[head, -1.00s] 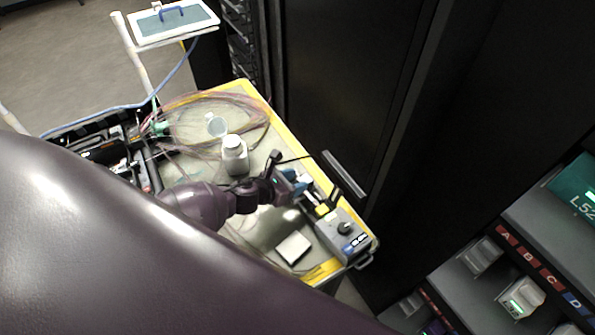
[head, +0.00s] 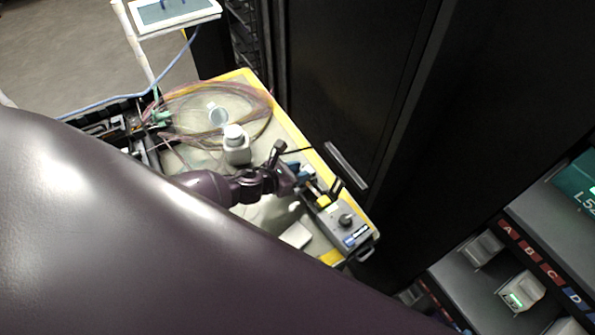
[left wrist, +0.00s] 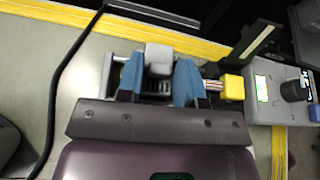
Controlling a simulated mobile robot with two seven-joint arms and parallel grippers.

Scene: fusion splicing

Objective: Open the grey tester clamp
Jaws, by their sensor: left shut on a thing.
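The grey tester (head: 345,225) stands at the near right corner of the yellow-edged cart top. It has a black knob (left wrist: 296,90), a small lit screen and a yellow block (left wrist: 232,87), which shows at the right in the left wrist view. My left gripper (left wrist: 158,80) has its blue fingertips on either side of a small grey clamp piece (left wrist: 159,56) and is shut on it. In the head view my left gripper (head: 298,173) is small, at the tester's far end, and its grip is hard to make out. My right gripper is not in view.
A white bottle (head: 236,150), coiled fibres (head: 255,100) and a white pad (head: 296,235) are on the cart. A black cable (left wrist: 62,75) runs left of the gripper. A dark cabinet (head: 340,80) stands close behind the cart. My arm hides the near side.

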